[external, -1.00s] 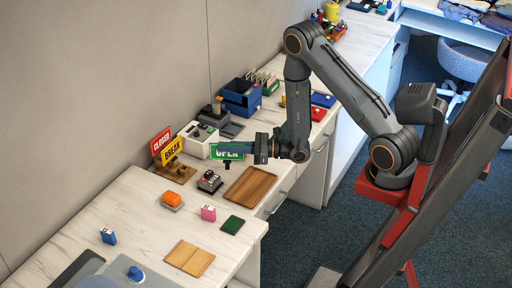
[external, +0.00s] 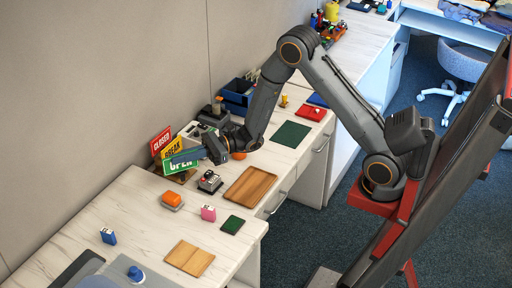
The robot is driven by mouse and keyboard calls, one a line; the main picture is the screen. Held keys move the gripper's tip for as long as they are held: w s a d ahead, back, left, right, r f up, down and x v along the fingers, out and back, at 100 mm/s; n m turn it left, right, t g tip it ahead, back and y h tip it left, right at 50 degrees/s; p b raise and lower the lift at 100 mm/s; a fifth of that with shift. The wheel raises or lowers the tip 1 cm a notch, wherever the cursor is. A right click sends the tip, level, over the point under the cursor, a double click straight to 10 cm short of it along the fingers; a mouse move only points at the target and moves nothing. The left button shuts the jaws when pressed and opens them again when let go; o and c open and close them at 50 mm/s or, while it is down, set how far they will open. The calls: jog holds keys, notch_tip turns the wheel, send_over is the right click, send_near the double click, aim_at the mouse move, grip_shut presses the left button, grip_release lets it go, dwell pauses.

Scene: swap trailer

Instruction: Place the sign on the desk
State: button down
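The green OPEN sign (external: 180,167) is in my gripper (external: 188,156), whose fingers lie along its upper edge. It is in front of the red CLOSED sign (external: 160,141) and the yellow BREAK sign (external: 172,149). These two stand in a wooden holder (external: 188,178) on the desk (external: 140,195), against the wall. The OPEN sign hides most of the holder and part of the BREAK sign. I cannot tell whether the OPEN sign's lower end touches the holder.
An orange-topped block (external: 172,200) is in front. A brown wooden tray (external: 249,185), a dark green mat (external: 290,134) and a blue bin (external: 236,95) lie to the right.

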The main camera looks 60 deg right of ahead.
jog(key=a+r+n+g+y+b, duration=0.1)
jog(key=a+n+g, duration=0.3)
jog(key=a, duration=0.5)
jog(key=s+a+r+n+g+y+b, duration=0.1)
jog(key=a+n+g+y+b, duration=0.1)
jog(key=a+g, duration=0.5)
jog(key=a+n+b, duration=0.1)
jog(key=a, duration=0.2)
jog(key=shift+s+r+n+g, duration=0.2)
jog(key=shift+r+n+g, duration=0.1)
jog(key=shift+r+n, duration=0.1)
jog(key=shift+f, duration=0.1)
notch_tip(320, 180, down, 10)
jog(key=p, duration=0.1)
jog(key=shift+r+p, duration=0.2)
jog(key=shift+p, duration=0.1)
jog(key=shift+f, duration=0.1)
jog(key=shift+f, duration=0.15)
jog(key=c, duration=2)
grip_release()
jog(key=shift+o, duration=0.7)
jog(key=d+b, duration=0.2)
jog(key=d, duration=0.5)
jog(key=shift+w+d+b, duration=0.1)
jog(key=shift+d+b, duration=0.2)
jog(key=shift+d, duration=0.1)
